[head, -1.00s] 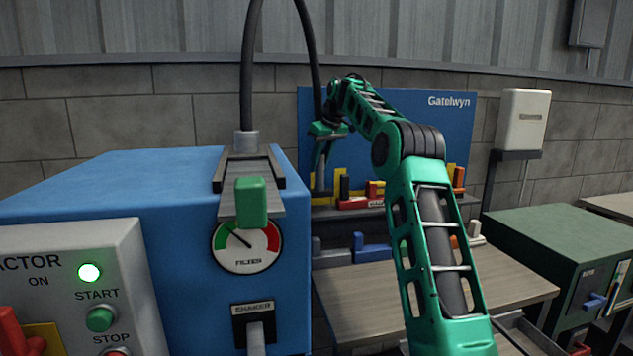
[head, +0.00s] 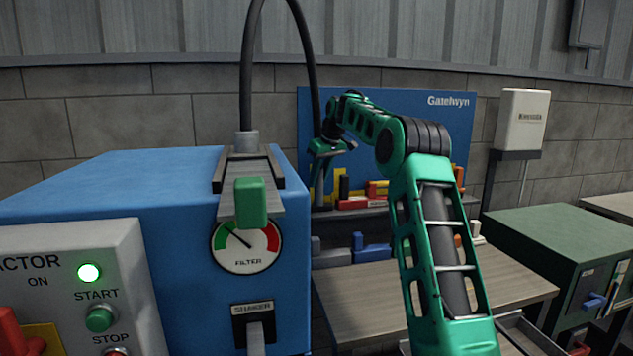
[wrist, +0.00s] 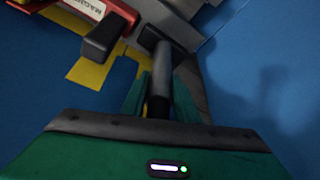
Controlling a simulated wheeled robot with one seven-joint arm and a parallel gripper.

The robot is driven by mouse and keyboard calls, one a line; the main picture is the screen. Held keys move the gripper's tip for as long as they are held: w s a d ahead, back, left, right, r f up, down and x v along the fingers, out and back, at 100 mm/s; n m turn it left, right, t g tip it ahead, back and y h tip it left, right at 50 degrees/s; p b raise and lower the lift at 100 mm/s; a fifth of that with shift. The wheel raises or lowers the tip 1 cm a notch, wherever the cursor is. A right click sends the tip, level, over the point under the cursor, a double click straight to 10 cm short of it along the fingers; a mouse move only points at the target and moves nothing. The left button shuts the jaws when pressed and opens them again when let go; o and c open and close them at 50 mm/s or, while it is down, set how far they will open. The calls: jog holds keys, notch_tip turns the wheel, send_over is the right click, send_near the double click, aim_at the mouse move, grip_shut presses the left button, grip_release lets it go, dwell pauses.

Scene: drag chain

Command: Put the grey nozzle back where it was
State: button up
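The grey nozzle (head: 320,190) hangs below my gripper (head: 322,168) in the head view, in front of the left part of the blue Gatelwyn panel (head: 410,130). A black hose (head: 312,60) arches from the blue machine down to it. In the wrist view my gripper (wrist: 158,100) has its green fingers close on both sides of the nozzle's dark shaft (wrist: 160,75), and it looks shut on it. The nozzle's far end reaches toward a grey surface. Whether it touches a holder there cannot be told.
A red block (wrist: 105,12), a dark handle (wrist: 108,35) and a yellow shape (wrist: 88,72) lie close beside the nozzle. Below the panel stand a shelf (head: 400,210) with coloured parts and a wooden bench (head: 430,285). The blue machine (head: 150,190) fills the left.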

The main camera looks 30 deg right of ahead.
jog(key=o, duration=0.4)
jog(key=shift+o, duration=0.2)
jog(key=shift+r, duration=0.1)
jog(key=v, duration=1.2)
